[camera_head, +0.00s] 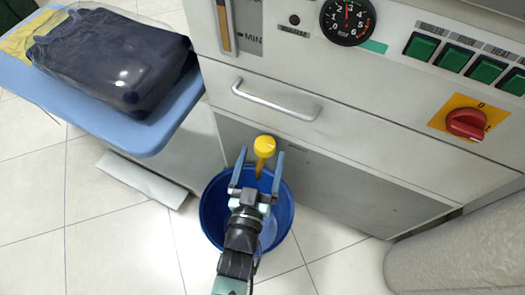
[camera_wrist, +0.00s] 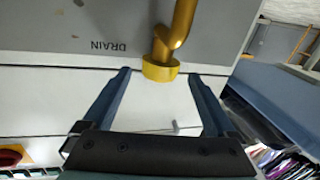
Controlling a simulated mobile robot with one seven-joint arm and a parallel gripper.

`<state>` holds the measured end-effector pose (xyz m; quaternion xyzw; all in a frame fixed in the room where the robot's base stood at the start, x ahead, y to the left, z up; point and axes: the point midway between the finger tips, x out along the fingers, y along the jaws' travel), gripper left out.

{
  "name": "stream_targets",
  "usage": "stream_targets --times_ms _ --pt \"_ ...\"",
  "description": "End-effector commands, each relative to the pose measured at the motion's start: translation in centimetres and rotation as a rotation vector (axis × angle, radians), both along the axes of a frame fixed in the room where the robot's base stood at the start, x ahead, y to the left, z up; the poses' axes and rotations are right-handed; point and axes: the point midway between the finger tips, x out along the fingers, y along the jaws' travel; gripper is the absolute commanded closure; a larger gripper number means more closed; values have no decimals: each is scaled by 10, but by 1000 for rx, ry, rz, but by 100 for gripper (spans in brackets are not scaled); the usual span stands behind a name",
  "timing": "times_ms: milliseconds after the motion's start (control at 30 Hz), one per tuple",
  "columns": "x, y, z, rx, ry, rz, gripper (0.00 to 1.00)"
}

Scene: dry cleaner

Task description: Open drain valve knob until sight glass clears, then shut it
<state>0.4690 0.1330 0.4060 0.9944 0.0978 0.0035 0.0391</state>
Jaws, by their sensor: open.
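The yellow drain valve knob (camera_head: 264,146) sticks out from the machine's front, with a yellow pipe below it. In the wrist view the knob (camera_wrist: 160,70) is at the end of the bent pipe, beside the printed word DRAIN. My gripper (camera_head: 262,151) is open, its two blue fingers on either side of the knob. In the wrist view the fingertips (camera_wrist: 159,75) flank the knob with gaps on both sides. The sight glass (camera_head: 227,28) is at the upper left of the machine, beside a MIN mark, and shows orange-brown inside.
A blue bucket (camera_head: 286,212) stands on the floor below the pipe, partly hidden by my arm. A blue board (camera_head: 150,137) with a bagged dark garment (camera_head: 112,60) is at the left. A gauge (camera_head: 347,20), green buttons, a red switch (camera_head: 466,124) and a drawer handle (camera_head: 275,102) are on the machine.

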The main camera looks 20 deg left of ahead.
Motion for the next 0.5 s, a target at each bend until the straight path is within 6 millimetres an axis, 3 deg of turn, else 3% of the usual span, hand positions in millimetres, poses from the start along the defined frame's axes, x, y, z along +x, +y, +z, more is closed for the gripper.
stream_targets --times_ms 300,500 --pt "-71 -13 3 -1 7 1 8" --pt "-101 -20 1 0 5 1 8"
